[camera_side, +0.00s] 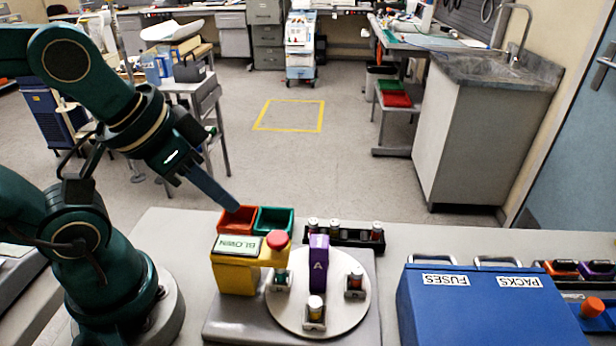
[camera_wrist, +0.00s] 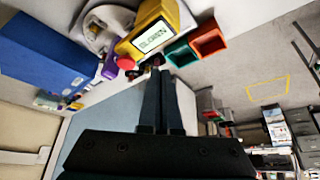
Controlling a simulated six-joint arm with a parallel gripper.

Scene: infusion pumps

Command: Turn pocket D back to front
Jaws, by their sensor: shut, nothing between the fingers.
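A round grey turntable (camera_side: 290,309) stands on a grey base. It carries small pockets with capped cylinders: one at the front (camera_side: 315,314), one at the right (camera_side: 355,284) and one at the left (camera_side: 280,280). A purple block marked A (camera_side: 319,262) stands at its back. I see no letter D, so I cannot tell which pocket is D. A yellow unit (camera_side: 235,275) with a display reading BLOWN and a red knob (camera_side: 277,239) stands at the left, partly over the disc. My gripper (camera_side: 234,207) is shut and empty above the red bin; its fingers also show in the wrist view (camera_wrist: 162,76).
A red bin (camera_side: 237,222) and a green bin (camera_side: 275,222) stand behind the yellow unit. A black rack (camera_side: 344,239) holding several cylinders is behind the turntable. A blue box (camera_side: 490,312) labelled FUSES and PACKS stands at the right. Bare table lies between rack and box.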

